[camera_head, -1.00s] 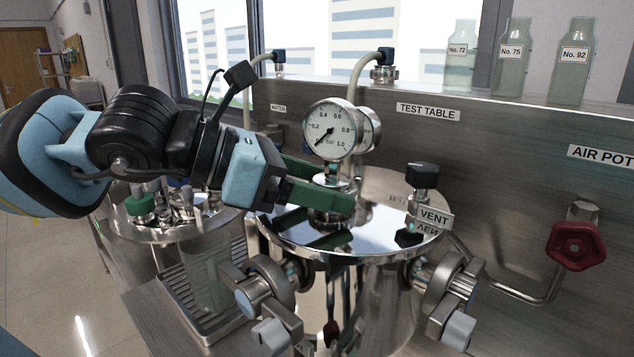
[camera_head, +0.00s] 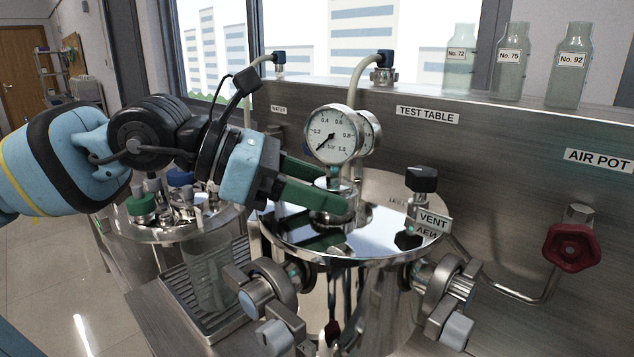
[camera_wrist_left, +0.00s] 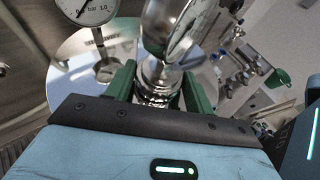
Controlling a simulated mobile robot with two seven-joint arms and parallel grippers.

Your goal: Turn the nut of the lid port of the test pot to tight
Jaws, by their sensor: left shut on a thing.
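The test pot (camera_head: 375,300) is a shiny steel vessel with a flat, mirror-like lid (camera_head: 285,238). My left gripper (camera_head: 332,193), with green fingers, reaches over the lid from the left. In the left wrist view its fingers stand on either side of the steel nut (camera_wrist_left: 158,93) of the lid port and are shut on it. A rounded steel fitting (camera_wrist_left: 172,30) rises above the nut there. In the head view the fingers partly hide the nut, and its tightness cannot be read. My right gripper is in neither view.
A pressure gauge (camera_head: 333,134) stands close behind the fingers. The VENT valve (camera_head: 422,180) rises at the lid's right, and clamps (camera_head: 268,290) sit along its front rim. A second vessel with green and blue knobs (camera_head: 142,203) is at left. A red handwheel (camera_head: 573,246) is at right.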

